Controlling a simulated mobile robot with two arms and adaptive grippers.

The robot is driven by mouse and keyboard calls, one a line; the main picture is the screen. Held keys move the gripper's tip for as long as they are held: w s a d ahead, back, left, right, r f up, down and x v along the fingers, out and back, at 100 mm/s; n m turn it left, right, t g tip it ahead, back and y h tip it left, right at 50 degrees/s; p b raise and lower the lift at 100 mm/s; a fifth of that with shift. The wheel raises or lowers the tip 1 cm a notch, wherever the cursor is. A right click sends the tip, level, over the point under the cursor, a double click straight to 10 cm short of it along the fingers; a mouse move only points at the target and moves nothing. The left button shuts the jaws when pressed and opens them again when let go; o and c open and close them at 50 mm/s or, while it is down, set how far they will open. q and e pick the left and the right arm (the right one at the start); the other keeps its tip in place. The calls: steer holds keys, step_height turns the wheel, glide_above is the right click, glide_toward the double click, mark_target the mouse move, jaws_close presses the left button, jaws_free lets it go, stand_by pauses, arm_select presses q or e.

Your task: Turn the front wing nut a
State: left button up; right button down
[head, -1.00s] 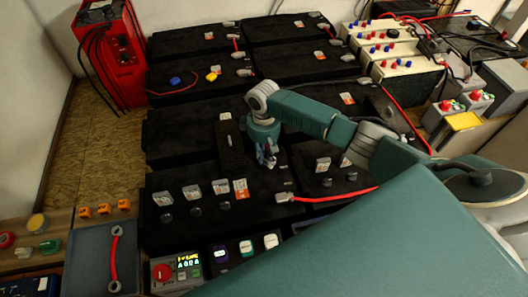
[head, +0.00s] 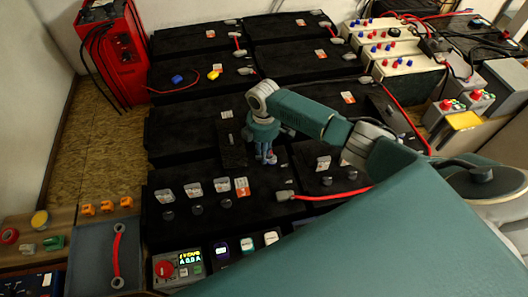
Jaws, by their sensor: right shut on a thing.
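My right gripper (head: 267,158) points down at the upper edge of a front black battery block (head: 224,212). Its fingers are shut and held close together at the block's top. The front wing nut a is too small and too covered by the fingers to make out; the fingers close where it would be. My right arm comes in from the lower right and covers part of the blocks. My left gripper is not in view.
Several black battery blocks fill the middle. A red cable (head: 330,194) crosses the front blocks. A red charger (head: 113,50) stands at the back left. A blue-grey tray (head: 93,262) with a red lead (head: 117,254) lies at the front left.

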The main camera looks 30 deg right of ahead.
steer(key=shift+w+n, duration=0.1)
steer(key=shift+n, duration=0.5)
steer(key=shift+r, duration=0.1)
steer(key=c, duration=1.7)
jaws_free()
steer(key=shift+o, duration=0.2)
step_height(320, 180, up, 12)
